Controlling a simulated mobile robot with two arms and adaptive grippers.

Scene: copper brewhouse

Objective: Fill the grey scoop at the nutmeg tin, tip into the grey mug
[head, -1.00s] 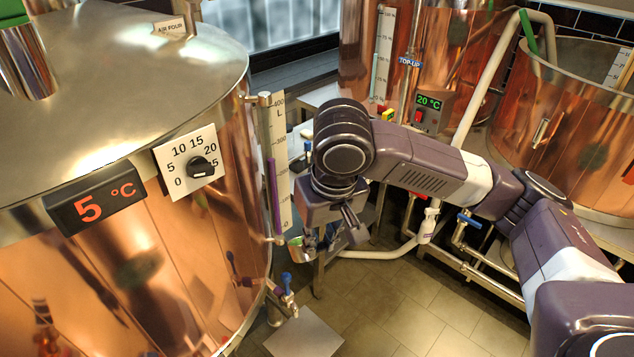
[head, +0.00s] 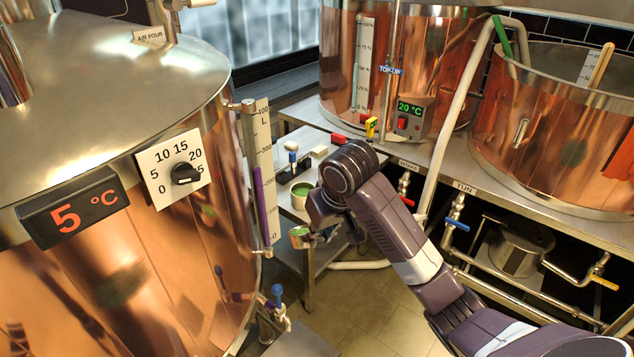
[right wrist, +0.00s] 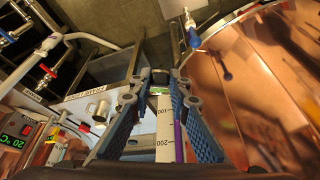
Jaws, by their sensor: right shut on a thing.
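My right gripper (head: 318,238) points down-left beside the left copper tank. It is shut on a small round scoop-like vessel (head: 299,237) with green inside and a tan side. I cannot make out a grey colour on it. In the right wrist view the fingers (right wrist: 160,78) close around a small greenish patch, with most of the held thing hidden. A pale round pot (head: 301,196) with green inside stands on the steel bench behind the gripper. I cannot tell whether it is the tin or the mug. My left gripper is not in view.
The left copper tank (head: 110,265) and its level gauge (head: 264,170) stand close to my right gripper. The steel bench (head: 335,130) holds small white, red and yellow things. Copper vessels (head: 570,135), a pale hose and valves stand at the right. Tiled floor is clear below.

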